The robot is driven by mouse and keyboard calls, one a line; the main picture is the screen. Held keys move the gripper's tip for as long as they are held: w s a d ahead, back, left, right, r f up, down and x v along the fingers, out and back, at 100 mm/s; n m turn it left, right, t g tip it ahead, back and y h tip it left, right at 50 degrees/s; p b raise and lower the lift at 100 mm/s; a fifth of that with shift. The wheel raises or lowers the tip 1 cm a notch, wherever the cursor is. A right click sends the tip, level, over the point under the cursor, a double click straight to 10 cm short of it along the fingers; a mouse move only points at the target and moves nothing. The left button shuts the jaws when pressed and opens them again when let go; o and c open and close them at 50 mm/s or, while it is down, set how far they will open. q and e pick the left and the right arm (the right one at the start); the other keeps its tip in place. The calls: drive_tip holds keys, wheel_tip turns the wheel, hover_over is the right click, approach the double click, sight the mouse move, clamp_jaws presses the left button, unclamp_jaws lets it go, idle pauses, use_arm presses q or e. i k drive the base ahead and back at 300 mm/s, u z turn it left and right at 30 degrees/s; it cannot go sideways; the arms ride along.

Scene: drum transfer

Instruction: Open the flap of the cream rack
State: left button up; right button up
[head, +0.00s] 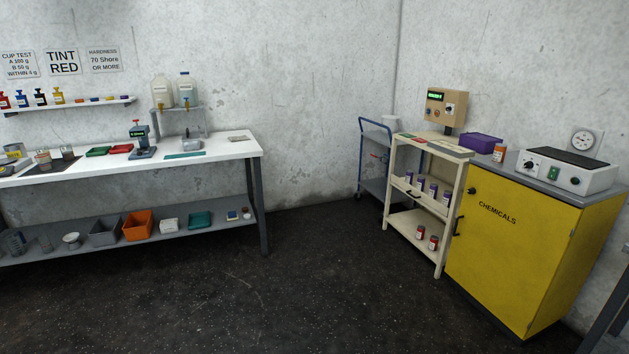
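The cream rack (447,206) stands on the floor right of centre in the head view, against the left side of the yellow cabinet. Its front shows a low cream flap panel (420,198) with a dark handle (413,191) across the middle shelf. Several bottles with purple labels (433,190) stand behind that panel. Two red containers (420,232) stand on the lower shelf. Flat coloured cards lie on its top. I cannot tell exactly how the flap is hinged. Neither of my grippers is in view.
The yellow chemicals cabinet (510,240) adjoins the rack on the right. A blue-framed trolley (373,165) stands behind the rack on the left. A white workbench (225,149) with a lower shelf runs along the left wall. The dark floor (310,290) before the rack is clear.

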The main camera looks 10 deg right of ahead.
sight(411, 190)
drive_tip(key=z, duration=0.2)
drive_tip(key=i, duration=2.45)
drive_tip(key=z, duration=0.9)
drive_tip(key=i, duration=2.6)
drive_tip(key=z, duration=0.5)
drive_tip(key=i, duration=0.3)
drive_tip(key=z, duration=0.2)
